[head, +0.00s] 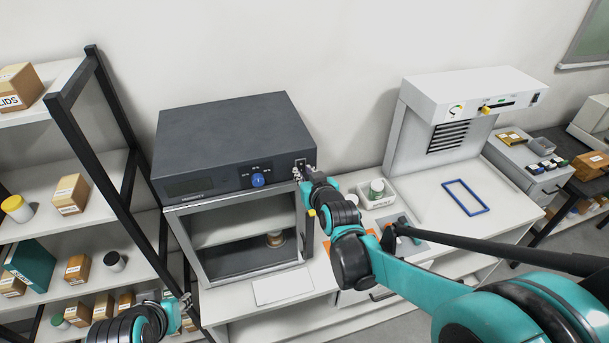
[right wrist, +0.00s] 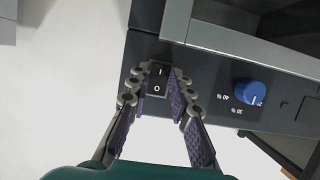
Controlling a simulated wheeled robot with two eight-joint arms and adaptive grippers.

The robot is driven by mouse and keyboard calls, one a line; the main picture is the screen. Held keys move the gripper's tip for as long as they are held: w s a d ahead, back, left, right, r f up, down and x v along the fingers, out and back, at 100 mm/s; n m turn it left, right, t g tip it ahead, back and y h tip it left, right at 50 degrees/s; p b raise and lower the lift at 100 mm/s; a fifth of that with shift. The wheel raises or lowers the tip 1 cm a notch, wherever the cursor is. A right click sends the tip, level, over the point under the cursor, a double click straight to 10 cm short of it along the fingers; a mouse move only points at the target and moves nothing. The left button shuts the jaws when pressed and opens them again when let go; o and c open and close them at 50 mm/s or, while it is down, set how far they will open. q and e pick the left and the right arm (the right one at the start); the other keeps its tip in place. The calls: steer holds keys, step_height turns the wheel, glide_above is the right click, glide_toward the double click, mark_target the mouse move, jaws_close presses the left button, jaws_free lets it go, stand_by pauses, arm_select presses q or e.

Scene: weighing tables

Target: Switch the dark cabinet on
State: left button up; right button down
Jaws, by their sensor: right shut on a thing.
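The dark cabinet (head: 230,130) stands on the white table, with a dark control panel on top and a glass-fronted chamber below. Its black rocker switch (right wrist: 157,79), marked I and O, sits at the right end of the panel. My right gripper (head: 301,172) is at that end of the panel. I cannot tell which half of the rocker is pressed in. My left gripper (head: 184,303) is low at the left, in front of the shelf; its fingers are unclear.
A blue knob (head: 257,180) sits left of the switch on the panel. A small pot (head: 274,239) stands inside the chamber. Shelves with boxes stand left.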

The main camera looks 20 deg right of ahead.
steer(key=f+t+b, duration=0.1)
steer(key=t+b, duration=0.1)
steer(key=b, duration=0.1)
steer(key=shift+b, duration=0.3)
steer(key=shift+r+b, duration=0.1)
steer(key=shift+b, duration=0.2)
steer(key=shift+r+t, duration=0.1)
steer(key=shift+t, duration=0.2)
steer(key=c, duration=1.4)
jaws_free()
steer(key=shift+o, duration=0.2)
steer(key=s+r, duration=0.1)
steer(key=s, duration=1)
steer(key=shift+s+d+r, duration=0.2)
steer(key=shift+s+r, duration=0.1)
steer(key=shift+s, duration=0.1)
